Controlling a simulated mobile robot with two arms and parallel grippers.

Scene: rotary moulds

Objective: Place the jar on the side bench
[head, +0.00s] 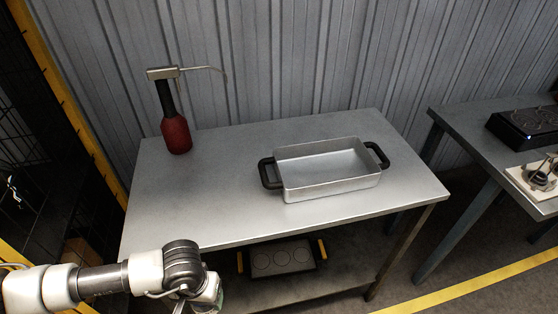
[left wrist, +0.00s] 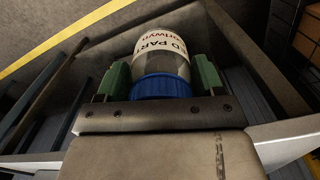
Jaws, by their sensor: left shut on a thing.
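My left gripper (left wrist: 163,74) has green fingers shut on the sides of a jar (left wrist: 160,45) in the left wrist view. The jar has a blue lid and a white label with dark and red lettering; its lid faces the wrist. In the head view my left gripper (head: 207,299) is at the bottom edge, in front of the middle metal bench (head: 220,215), and the jar is mostly cut off there. The frames do not make clear which bench is the side bench. My right gripper is not in view.
On the middle bench stand a red bottle with a pump (head: 176,135) and a metal pan with black handles (head: 330,185); its left front is clear. A mould with yellow handles (head: 283,259) lies on the lower shelf. Another bench (head: 470,140) at right carries a black hotplate (head: 525,124).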

